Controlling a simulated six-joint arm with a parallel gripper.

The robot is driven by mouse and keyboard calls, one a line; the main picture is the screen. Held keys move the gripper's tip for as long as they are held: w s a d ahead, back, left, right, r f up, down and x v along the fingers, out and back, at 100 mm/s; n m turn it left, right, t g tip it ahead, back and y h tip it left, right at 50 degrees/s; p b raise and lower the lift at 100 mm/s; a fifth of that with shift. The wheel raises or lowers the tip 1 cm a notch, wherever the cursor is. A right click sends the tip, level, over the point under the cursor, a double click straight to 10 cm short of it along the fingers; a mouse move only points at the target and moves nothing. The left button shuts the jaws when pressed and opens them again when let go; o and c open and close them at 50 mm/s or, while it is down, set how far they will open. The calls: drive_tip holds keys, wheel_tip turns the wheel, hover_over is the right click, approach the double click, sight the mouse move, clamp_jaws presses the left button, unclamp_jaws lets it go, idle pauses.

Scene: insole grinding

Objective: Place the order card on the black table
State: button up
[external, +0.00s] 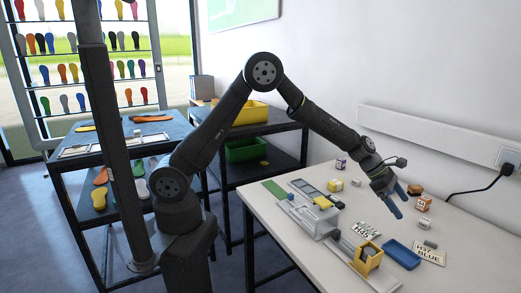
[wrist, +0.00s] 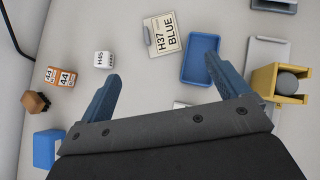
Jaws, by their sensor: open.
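A cream card marked "H37 BLUE" (external: 430,252) lies flat on the white table; it also shows in the wrist view (wrist: 167,36), beyond my fingertips. Another card with black print (external: 366,230) lies further left on the same table. I cannot tell from the pictures which one is the order card. My gripper (external: 401,201) hangs above the white table with its blue fingers apart and nothing between them; it shows in the wrist view too (wrist: 163,74). A black table (external: 285,127) with a lower shelf stands behind the white table.
A blue tray (external: 402,254) lies beside the H37 card, and a yellow holder (external: 368,259) stands left of it. Small boxes (external: 423,204) lie on the right. The black table carries a yellow bin (external: 250,112) and a green bin (external: 246,150).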

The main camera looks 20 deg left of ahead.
sight(434, 254)
drive_tip(key=x, duration=1.6)
drive_tip(key=shift+s+d+f, duration=0.1)
drive_tip(key=shift+d+f, duration=0.05)
drive_tip(key=shift+f, duration=0.15)
drive_tip(key=shift+c, duration=0.4)
drive_tip(key=c, duration=1.1)
drive_tip(key=shift+o, duration=0.2)
drive_tip(key=shift+r, duration=0.1)
